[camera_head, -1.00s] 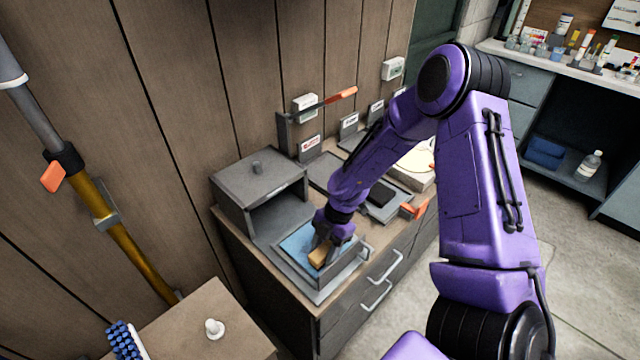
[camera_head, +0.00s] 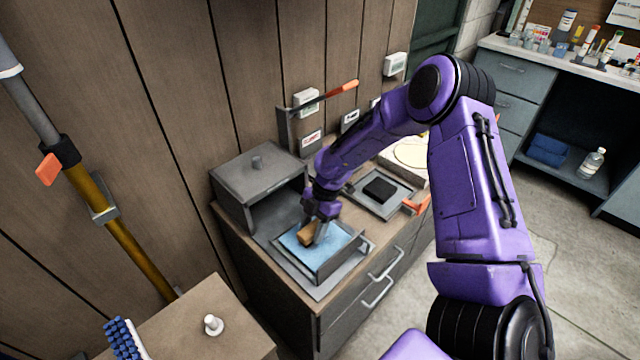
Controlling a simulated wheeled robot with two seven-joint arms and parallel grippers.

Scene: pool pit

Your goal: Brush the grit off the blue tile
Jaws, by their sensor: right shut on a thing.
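The blue tile (camera_head: 338,247) lies in a grey tray (camera_head: 322,288) on the wooden-topped cabinet. My right gripper (camera_head: 316,232) is over the tile, shut on a small tan brush (camera_head: 305,236). The brush is at the tile's left part, at or just above its surface; I cannot tell whether it touches. The gripper and brush hide part of the tile. Any grit is too small to make out. My left gripper is not in view.
A grey open-fronted box (camera_head: 258,180) stands left of the tray. A lever with an orange handle (camera_head: 342,88) sticks out above the cabinet. A black block on a plate (camera_head: 380,189) lies to the right. A blue-bristled brush (camera_head: 122,338) is at bottom left.

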